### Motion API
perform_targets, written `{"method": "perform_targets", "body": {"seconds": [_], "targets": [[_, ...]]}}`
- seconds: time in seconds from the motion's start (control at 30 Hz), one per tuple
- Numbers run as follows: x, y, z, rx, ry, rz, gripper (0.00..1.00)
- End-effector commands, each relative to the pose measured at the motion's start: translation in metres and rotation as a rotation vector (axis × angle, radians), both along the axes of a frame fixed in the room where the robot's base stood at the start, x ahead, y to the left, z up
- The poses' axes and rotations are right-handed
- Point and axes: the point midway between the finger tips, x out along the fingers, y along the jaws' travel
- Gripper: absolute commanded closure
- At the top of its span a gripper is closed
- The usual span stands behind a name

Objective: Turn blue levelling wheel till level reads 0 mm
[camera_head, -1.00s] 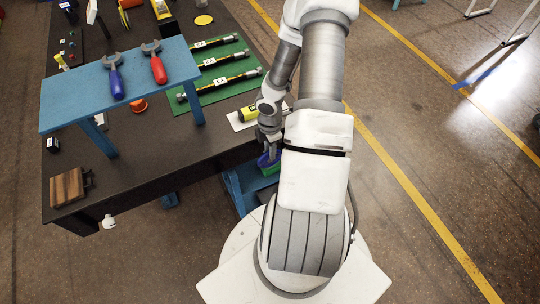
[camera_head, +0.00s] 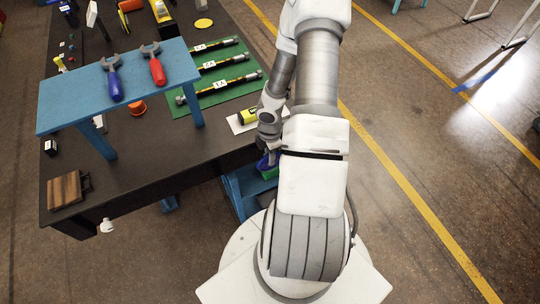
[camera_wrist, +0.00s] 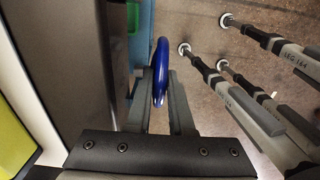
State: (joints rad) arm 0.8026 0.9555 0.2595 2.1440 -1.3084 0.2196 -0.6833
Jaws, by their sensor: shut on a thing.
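The blue levelling wheel (camera_wrist: 160,72) stands edge-on between my fingers in the wrist view. My gripper (camera_wrist: 157,92) is shut on its rim. In the head view a small part of the blue wheel (camera_head: 268,160) shows beside the table's near right corner, and my arm covers much of it and of the gripper. A yellow device, perhaps the level (camera_head: 248,115), lies on a pale plate on the table near that corner. Its reading is too small to make out.
The dark table (camera_head: 180,160) carries a blue raised shelf (camera_head: 75,92) with two wrenches, and a green mat (camera_head: 215,88) with hoses. A wooden block (camera_head: 66,189) sits at the front left. Several rods (camera_wrist: 262,105) stand right of my gripper. Floor to the right is open.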

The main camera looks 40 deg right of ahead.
Motion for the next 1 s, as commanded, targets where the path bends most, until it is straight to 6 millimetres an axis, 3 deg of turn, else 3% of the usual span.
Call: {"method": "perform_targets", "body": {"seconds": [1.0], "targets": [[0.003, 0.012, -0.007, -0.373, 0.091, 0.004, 1.00]]}}
